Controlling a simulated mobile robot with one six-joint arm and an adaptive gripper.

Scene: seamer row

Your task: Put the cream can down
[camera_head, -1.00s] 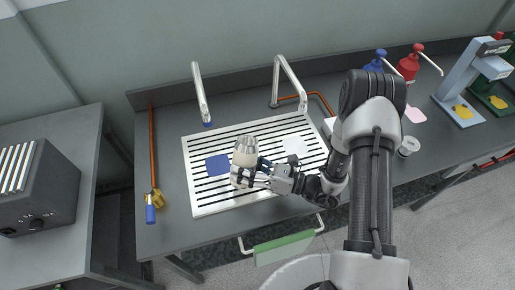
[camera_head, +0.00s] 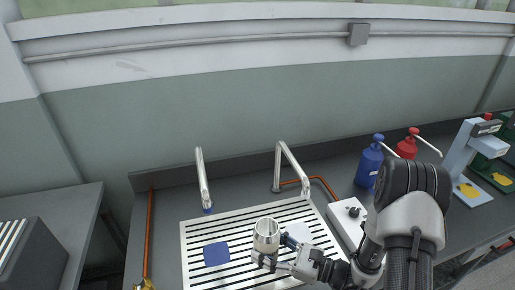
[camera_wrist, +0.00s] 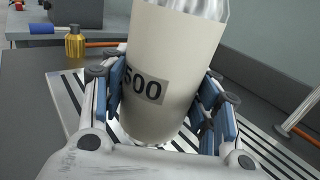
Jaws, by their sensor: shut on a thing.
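The cream can (camera_head: 266,234) has a cream body and a bare metal band at its top. My gripper (camera_head: 268,262) is shut around its lower part. In the wrist view the can (camera_wrist: 172,70) stands between my blue-padded fingers (camera_wrist: 168,108) and shows a dark "500" label. The can appears over the slatted white rack (camera_head: 192,270), between a blue square (camera_head: 216,254) and a white square (camera_head: 298,233). The white square is partly hidden by the can and my gripper. I cannot tell whether the can's base touches the rack.
Two metal spouts (camera_head: 202,180) (camera_head: 290,165) rise behind the rack. A white control box with a black knob (camera_head: 349,214), a blue pump bottle (camera_head: 369,165) and a red one (camera_head: 406,147) stand to the right. A brass-coloured fitting (camera_wrist: 75,44) shows in the wrist view.

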